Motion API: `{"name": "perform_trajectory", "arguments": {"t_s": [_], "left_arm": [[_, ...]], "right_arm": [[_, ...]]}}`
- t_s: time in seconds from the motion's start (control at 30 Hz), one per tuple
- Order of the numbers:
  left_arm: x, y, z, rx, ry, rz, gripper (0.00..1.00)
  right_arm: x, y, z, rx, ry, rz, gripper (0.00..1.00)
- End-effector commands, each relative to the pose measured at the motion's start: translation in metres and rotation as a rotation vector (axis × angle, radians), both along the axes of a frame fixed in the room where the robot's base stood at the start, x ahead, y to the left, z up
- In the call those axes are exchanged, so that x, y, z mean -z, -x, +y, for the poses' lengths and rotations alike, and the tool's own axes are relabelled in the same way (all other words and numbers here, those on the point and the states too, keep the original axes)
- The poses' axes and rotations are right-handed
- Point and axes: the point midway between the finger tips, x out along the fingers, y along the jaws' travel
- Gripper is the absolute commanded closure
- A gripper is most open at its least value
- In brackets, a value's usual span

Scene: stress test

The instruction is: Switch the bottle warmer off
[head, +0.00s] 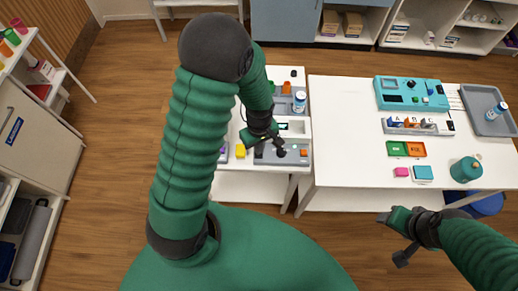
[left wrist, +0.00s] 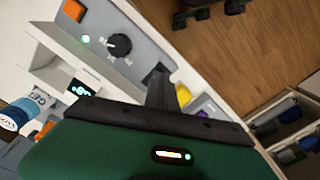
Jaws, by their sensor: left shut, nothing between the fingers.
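The bottle warmer (head: 300,127) is a white unit with a small lit display (left wrist: 80,88) and a grey front panel (head: 265,158). The panel carries a black round knob (left wrist: 120,44), a lit green lamp (left wrist: 86,38) and an orange button (left wrist: 74,10), which also shows in the head view (head: 304,153). My left gripper (head: 275,143) is shut and empty over the panel. In the left wrist view its fingertips (left wrist: 159,74) are beside the knob, apart from it in the picture; their height is unclear. My right gripper (head: 401,240) hangs in front of the right table.
A blue-labelled bottle (head: 299,101) stands behind the warmer. A yellow block (head: 241,151) is left of the panel. The right table (head: 345,150) holds a teal device (head: 410,93), coloured trays, a teal jug (head: 465,169) and a grey tray (head: 478,98). Its left part is clear.

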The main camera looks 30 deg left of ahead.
Motion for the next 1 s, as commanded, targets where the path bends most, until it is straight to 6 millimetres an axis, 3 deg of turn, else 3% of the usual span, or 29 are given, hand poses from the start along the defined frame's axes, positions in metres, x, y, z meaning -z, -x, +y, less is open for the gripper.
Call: {"name": "perform_trajectory", "arguments": {"t_s": [1.0], "left_arm": [[0.013,0.000,0.000,0.000,0.000,0.000,1.00]], "right_arm": [[0.009,0.000,0.000,0.000,0.000,0.000,0.40]]}}
